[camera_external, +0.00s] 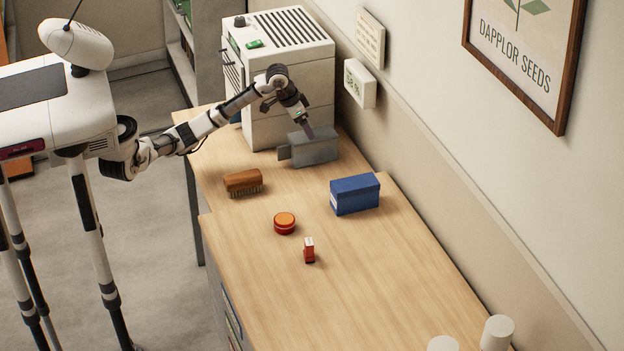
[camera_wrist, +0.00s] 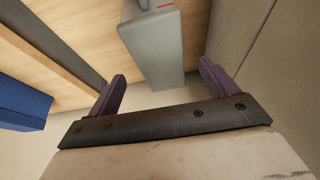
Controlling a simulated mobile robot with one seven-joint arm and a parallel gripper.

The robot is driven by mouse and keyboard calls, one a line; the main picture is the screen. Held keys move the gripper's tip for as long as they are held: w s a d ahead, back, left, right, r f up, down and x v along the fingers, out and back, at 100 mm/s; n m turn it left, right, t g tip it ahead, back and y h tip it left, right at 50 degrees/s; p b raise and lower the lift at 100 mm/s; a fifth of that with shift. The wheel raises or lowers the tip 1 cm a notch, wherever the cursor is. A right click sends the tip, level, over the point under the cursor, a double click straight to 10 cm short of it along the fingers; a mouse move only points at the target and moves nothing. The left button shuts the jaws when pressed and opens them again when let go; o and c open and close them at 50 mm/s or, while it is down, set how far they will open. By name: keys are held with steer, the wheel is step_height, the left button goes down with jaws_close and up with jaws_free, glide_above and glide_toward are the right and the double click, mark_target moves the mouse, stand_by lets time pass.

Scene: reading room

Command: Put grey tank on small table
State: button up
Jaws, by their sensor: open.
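The grey tank (camera_external: 318,149) is a box-like body with a smaller piece jutting out at its left. It stands on the wooden top (camera_external: 262,222), close in front of the white machine. My gripper (camera_external: 306,129) is at the tank's upper part, reaching over from the left. In the wrist view, the tank (camera_wrist: 154,48) lies ahead of the gap between my two purple fingers (camera_wrist: 163,84). The fingers are apart, and I see no clear contact with the tank. I cannot tell for certain which surface is the small table.
The white machine (camera_external: 290,62) stands behind the tank, near the wall. A brown brush (camera_external: 243,181), a blue box (camera_external: 355,194), a round orange-red tin (camera_external: 285,223) and a small red item (camera_external: 309,250) stand nearer. White cylinders (camera_external: 497,333) are at the bottom right.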

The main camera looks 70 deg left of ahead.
steer(key=shift+v, duration=2.15)
